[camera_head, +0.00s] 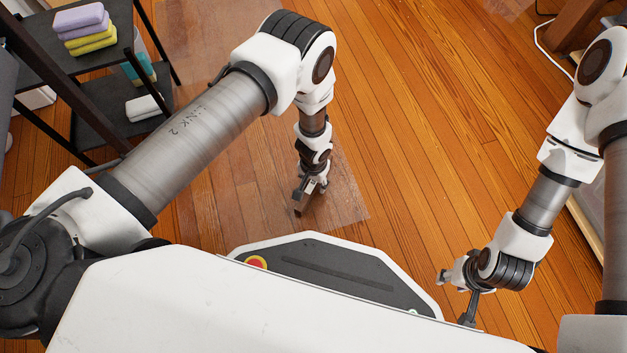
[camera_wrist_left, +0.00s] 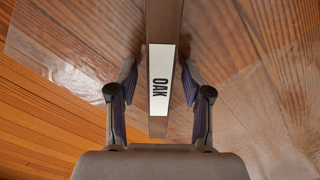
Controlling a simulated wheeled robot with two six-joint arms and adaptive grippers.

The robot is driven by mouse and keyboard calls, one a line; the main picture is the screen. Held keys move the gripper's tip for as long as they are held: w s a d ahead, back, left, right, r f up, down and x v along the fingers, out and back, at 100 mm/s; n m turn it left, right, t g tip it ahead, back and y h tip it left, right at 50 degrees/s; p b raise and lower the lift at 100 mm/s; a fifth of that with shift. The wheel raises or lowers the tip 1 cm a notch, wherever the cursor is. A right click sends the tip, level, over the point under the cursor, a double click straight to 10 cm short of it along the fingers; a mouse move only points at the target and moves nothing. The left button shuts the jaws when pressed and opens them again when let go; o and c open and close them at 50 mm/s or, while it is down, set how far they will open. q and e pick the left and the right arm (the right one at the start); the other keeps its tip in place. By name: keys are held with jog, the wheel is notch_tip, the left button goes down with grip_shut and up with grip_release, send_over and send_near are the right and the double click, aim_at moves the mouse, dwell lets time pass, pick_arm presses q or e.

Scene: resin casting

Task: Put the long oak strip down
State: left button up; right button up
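The long oak strip (camera_wrist_left: 164,25) is brown with a white OAK label and runs up out of the top of the left wrist view. In the head view only a short dark piece of it (camera_head: 298,211) shows by my left gripper; the arm may hide the rest. My left gripper (camera_head: 307,190) points down low over the clear sheet.
A clear sheet (camera_head: 345,205) lies on the wooden floor (camera_head: 420,140). A dark shelf rack (camera_head: 85,125) with coloured blocks (camera_head: 85,28) stands at left. A white cable (camera_head: 545,45) lies at upper right. Floor between my arms is free.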

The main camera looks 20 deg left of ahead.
aim_at(314, 182)
pick_arm(q)
notch_tip(314, 182, up, 12)
jog(key=p, duration=1.1)
jog(key=shift+r+p, duration=0.15)
jog(key=shift+p, duration=0.2)
jog(key=s+a+r+n, duration=0.1)
jog(key=s+a+r, duration=0.5)
jog(key=s, duration=0.4)
jog(key=s+a+r+n, duration=0.1)
jog(key=s+a+r, duration=0.5)
jog(key=s, duration=0.4)
jog(key=shift+a+r+n, duration=0.15)
jog(key=shift+a+n, duration=0.15)
jog(key=shift+a, duration=0.2)
